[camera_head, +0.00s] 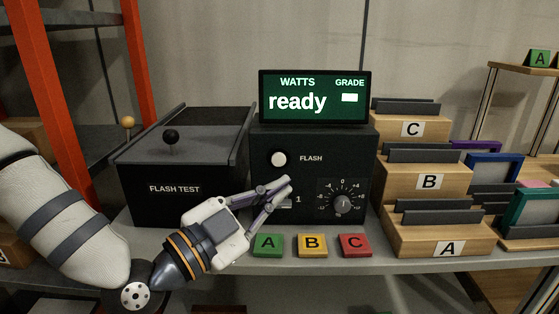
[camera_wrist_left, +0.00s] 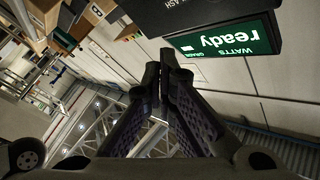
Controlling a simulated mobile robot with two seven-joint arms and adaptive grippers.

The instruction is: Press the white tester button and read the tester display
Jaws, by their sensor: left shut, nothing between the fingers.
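The dark tester box (camera_head: 265,190) stands on the grey shelf, with a round white button (camera_head: 278,159) left of the word FLASH. The tester display (camera_head: 314,97) on top reads "ready" under WATTS, with a blank white block under GRADE. The display also shows in the left wrist view (camera_wrist_left: 222,40), turned over. My left gripper (camera_head: 287,183) is shut and empty, in front of the tester face, just below the white button in the picture. I cannot tell if it touches the face. In the left wrist view its fingertips (camera_wrist_left: 166,55) are together. My right gripper is not in view.
A black FLASH TEST box (camera_head: 175,188) with a black-knobbed lever stands left of the tester. A dial (camera_head: 342,204) is on the tester's lower right. Green, yellow and red blocks (camera_head: 312,245) line the shelf front. Wooden racks A, B, C (camera_head: 440,238) stand at the right.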

